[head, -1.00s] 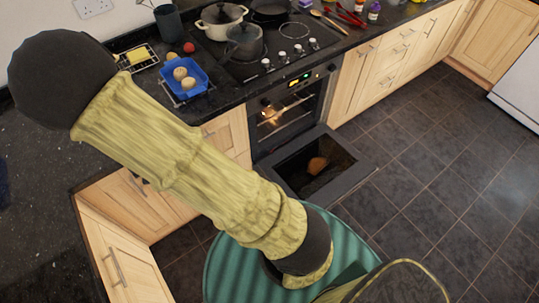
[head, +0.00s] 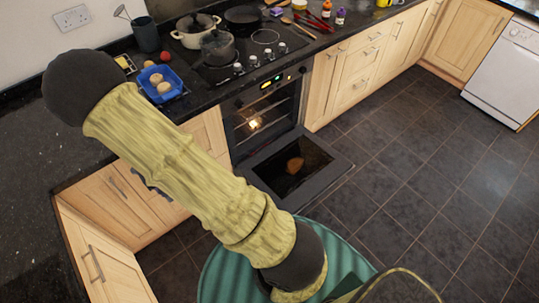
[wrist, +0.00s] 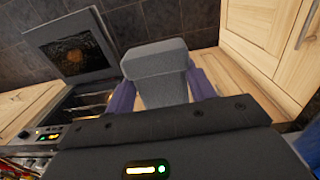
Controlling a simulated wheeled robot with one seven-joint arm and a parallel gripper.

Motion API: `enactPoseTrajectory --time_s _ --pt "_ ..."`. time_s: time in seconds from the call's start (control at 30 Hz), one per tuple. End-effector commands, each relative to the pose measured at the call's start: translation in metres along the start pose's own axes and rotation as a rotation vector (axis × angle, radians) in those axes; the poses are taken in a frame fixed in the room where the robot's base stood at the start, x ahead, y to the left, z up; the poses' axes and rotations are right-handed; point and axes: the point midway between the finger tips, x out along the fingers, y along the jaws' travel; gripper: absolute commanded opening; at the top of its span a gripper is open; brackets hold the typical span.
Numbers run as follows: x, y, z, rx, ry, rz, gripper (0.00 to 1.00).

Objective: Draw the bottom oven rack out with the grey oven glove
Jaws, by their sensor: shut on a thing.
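The oven (head: 262,118) is open, with its door (head: 340,165) lowered and a lit interior. A brown patch (head: 295,164) shows on the door glass; I cannot tell whether it is an object or a reflection. In the wrist view the door (wrist: 45,30) is at top left and a few lit rack bars (wrist: 92,103) show in the opening; which rack is bottom is unclear. My gripper (wrist: 160,88), with purple fingers, is shut on a grey block-like thing, seemingly the grey oven glove (wrist: 156,62). It appears beside the oven opening, apart from the rack. My arm hides it in the head view.
The hob above the oven holds a cream pot (head: 195,32) and a grey pot (head: 217,47). A blue tray (head: 160,84) with round items stands on the counter. Wooden cabinets (head: 112,200) flank the oven. The tiled floor (head: 420,160) at right is clear.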

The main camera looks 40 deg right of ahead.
Motion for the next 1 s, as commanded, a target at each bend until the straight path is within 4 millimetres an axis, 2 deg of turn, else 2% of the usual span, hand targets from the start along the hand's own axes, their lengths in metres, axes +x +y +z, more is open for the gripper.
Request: enactPoseTrajectory --time_s 0.27,0.5,0.6,1.0 --pt "0.032 0.031 -0.009 -0.008 -0.005 -0.002 0.27" --pt "0.07 0.065 -0.015 -0.02 -0.004 -0.021 0.27" --pt "0.08 0.072 -0.016 -0.025 0.0 -0.028 0.27" --pt "0.083 0.074 -0.016 -0.029 0.002 -0.03 0.27"
